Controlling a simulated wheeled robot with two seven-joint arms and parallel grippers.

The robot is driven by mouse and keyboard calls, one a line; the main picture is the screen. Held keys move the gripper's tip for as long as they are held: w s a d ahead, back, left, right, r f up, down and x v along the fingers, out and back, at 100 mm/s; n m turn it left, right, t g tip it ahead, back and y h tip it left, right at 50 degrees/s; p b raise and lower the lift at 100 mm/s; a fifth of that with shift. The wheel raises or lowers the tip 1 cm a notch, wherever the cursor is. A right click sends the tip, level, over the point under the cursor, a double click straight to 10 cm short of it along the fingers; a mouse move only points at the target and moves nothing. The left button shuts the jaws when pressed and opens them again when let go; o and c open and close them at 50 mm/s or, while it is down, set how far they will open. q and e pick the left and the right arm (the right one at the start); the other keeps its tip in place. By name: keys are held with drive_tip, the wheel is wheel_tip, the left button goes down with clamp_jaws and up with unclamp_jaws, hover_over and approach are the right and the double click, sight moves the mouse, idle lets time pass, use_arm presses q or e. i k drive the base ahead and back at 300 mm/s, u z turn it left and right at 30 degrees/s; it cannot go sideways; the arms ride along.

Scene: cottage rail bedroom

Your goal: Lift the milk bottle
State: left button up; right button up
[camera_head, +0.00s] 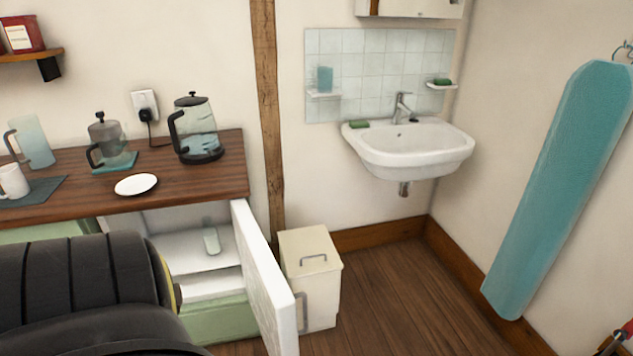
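A small pale, translucent bottle (211,240), which looks like the milk bottle, stands upright on a white shelf (190,256) inside the open fridge under the counter. The fridge's white door (262,285) is swung open toward me. A black arm part of mine fills the lower left and covers the left part of the fridge opening. Neither gripper shows in this view. Nothing is seen touching the bottle.
The wooden counter (215,170) above holds a kettle (198,130), a french press (108,142), a white plate (136,185) and a mug (13,182). A cream bin (312,262) stands right of the door. The wooden floor beyond is clear.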

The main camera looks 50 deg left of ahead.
sight(210, 235)
drive_tip(key=i, duration=1.35)
drive_tip(key=u, duration=0.8)
drive_tip(key=k, duration=1)
drive_tip(key=u, duration=1.95)
drive_tip(key=i, duration=0.5)
